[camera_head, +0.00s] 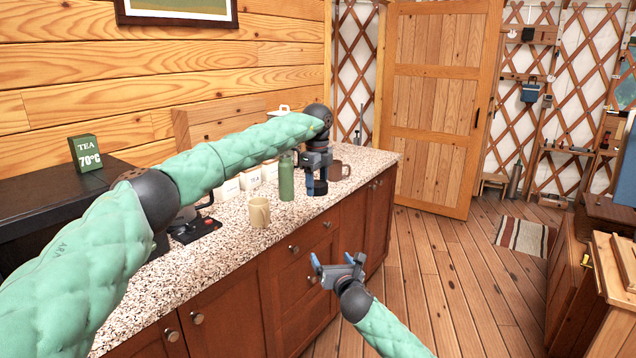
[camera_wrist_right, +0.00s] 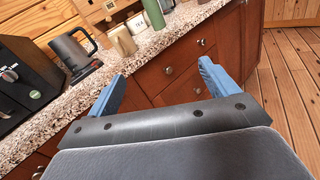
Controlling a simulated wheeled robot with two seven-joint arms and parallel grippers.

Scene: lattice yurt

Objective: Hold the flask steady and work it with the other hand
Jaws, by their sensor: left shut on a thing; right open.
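My left gripper (camera_head: 314,174) reaches down over the counter near its front edge. My right gripper (camera_head: 336,268) is open and empty, lower down in front of the cabinet doors. Its two blue fingers are spread in the right wrist view (camera_wrist_right: 158,85), with nothing between them.
A beige mug (camera_head: 259,212) stands on the speckled counter (camera_head: 190,268) in front of the green bottle. A brown mug (camera_head: 340,170) is behind the left gripper. White canisters (camera_head: 230,188) line the wall side. A dark kettle (camera_wrist_right: 72,50) stands further left.

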